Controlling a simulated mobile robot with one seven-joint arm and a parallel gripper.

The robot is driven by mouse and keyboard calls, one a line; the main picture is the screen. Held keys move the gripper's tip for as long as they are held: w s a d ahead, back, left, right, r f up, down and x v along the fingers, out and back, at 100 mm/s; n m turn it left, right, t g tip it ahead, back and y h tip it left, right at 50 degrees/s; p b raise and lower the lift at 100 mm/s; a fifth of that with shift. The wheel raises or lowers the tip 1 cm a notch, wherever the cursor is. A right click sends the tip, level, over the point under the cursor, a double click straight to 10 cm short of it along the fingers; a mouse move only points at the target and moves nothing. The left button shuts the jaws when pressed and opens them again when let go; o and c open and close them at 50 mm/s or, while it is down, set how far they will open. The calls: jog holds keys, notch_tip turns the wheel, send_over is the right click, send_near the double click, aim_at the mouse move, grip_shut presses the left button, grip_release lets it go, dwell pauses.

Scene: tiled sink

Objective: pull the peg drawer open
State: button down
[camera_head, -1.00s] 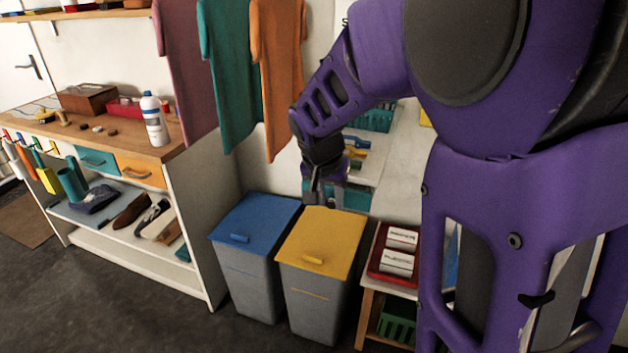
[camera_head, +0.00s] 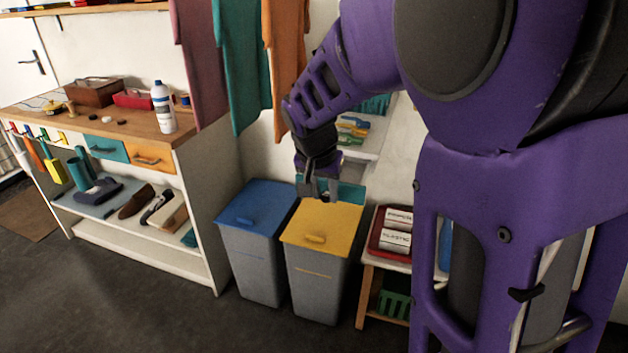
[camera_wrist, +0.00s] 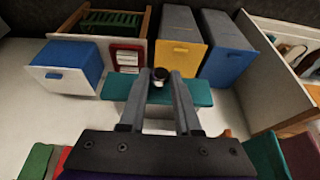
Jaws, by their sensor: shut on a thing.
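A teal drawer front (camera_head: 350,192) shows low on the wall behind my gripper (camera_head: 320,190) in the head view. In the wrist view the teal front (camera_wrist: 200,92) lies across the middle. A small round peg knob (camera_wrist: 160,73) with a dark end sits between my fingertips (camera_wrist: 160,82). My gripper is shut on this peg. The fingers hide part of the front, and I cannot tell how far the drawer stands out.
A yellow-lidded bin (camera_head: 322,265) and a blue-lidded bin (camera_head: 252,245) stand just below. A small stand with a red tray (camera_head: 375,240) is to their right. A workbench (camera_head: 120,130) is at left. Shirts (camera_head: 238,70) hang above; open floor lies in front.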

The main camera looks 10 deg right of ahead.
jog(key=shift+s, duration=0.1)
jog(key=c, duration=0.6)
grip_release()
jog(key=shift+c, duration=0.2)
jog(key=shift+r, duration=0.1)
